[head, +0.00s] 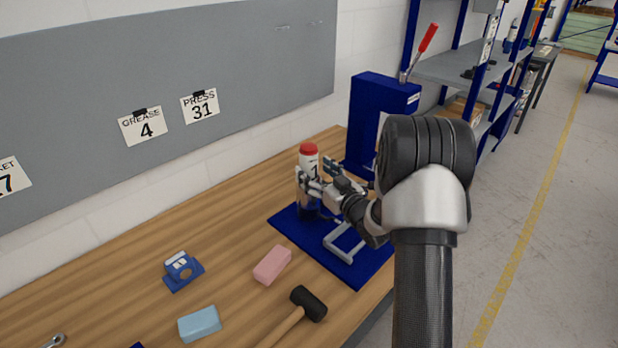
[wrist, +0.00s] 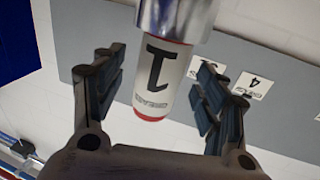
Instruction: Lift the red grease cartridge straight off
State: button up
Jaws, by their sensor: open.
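In the wrist view, which looks upside down, the cartridge (wrist: 160,85) lies between the two open fingers of my gripper (wrist: 160,68), with a visible gap on each side. A silver metal section joins its white body there. My gripper partly hides the cartridge's lower part in the head view.
A blue press (head: 372,115) with a red-handled lever stands behind to the right. A grey metal frame (head: 345,243) sits on the plate. A pink block (head: 272,265), a light blue block (head: 199,323), a mallet (head: 308,303) and a small blue fixture (head: 182,270) lie on the wooden bench.

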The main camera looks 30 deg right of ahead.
jog(key=w, duration=0.3)
jog(key=shift+w+a+r, duration=0.1)
jog(key=shift+w+a, duration=0.1)
jog(key=shift+a, duration=0.05)
jog(key=c, duration=1.5)
jog(key=shift+r, duration=0.1)
jog(key=shift+r, duration=0.1)
